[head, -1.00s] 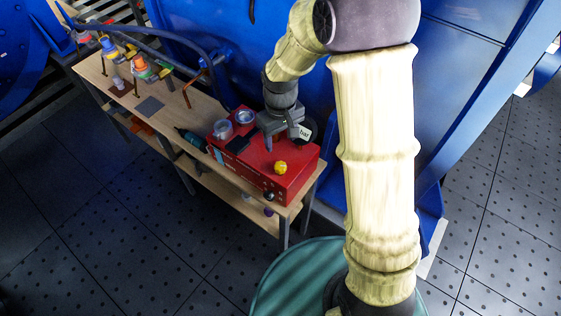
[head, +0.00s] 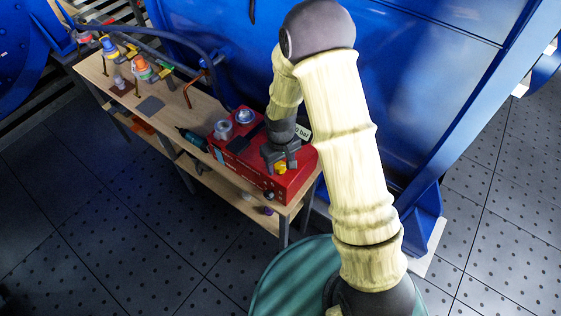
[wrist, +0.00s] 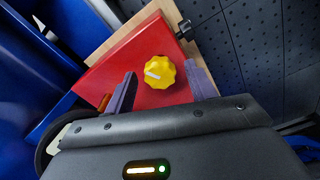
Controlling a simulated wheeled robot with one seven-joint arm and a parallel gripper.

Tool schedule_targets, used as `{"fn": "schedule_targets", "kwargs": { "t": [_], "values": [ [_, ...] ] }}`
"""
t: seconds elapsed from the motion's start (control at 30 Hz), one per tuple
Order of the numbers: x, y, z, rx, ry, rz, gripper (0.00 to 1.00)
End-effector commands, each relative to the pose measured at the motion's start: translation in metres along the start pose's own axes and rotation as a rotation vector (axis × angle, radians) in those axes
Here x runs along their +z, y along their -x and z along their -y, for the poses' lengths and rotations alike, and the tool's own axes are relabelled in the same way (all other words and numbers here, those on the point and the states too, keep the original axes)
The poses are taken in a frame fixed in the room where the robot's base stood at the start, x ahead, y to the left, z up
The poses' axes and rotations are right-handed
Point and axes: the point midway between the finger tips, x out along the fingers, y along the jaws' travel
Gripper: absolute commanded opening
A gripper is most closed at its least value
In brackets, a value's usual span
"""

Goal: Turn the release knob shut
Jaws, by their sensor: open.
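The yellow release knob (wrist: 159,72) is a scalloped dial with a white pointer mark, on the top of a red box (wrist: 112,62). In the wrist view the knob lies between and a little beyond the two fingertips of my gripper (wrist: 162,76), which is open and empty, with no finger seen touching it. In the head view my gripper (head: 283,168) is over the right part of the red box (head: 232,165).
The box stands on a wooden workbench (head: 172,116) against a blue machine wall (head: 225,60). Clear round cups (head: 223,129) sit on its left part. A black knob (head: 269,195) sticks out of its front. Valve fittings (head: 139,69) stand at the bench's far left.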

Motion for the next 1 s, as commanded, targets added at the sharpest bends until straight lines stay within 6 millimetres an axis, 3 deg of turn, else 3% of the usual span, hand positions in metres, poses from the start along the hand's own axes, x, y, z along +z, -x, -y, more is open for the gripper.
{"fn": "schedule_targets", "kwargs": {
  "t": [0.1, 0.3, 0.33, 0.67, 1.0],
  "values": [
    [-0.0001, 0.0003, -0.0001, 0.000, 0.000, 0.000, 0.52],
    [-0.0002, 0.0005, -0.0001, 0.000, 0.000, 0.000, 0.12],
    [-0.0002, 0.0005, -0.0001, 0.000, 0.000, 0.000, 0.11],
    [-0.0002, 0.0006, 0.0000, 0.000, -0.028, -0.001, 0.11],
    [-0.0005, 0.0008, 0.0002, 0.001, -0.197, -0.001, 0.11]
  ]
}}
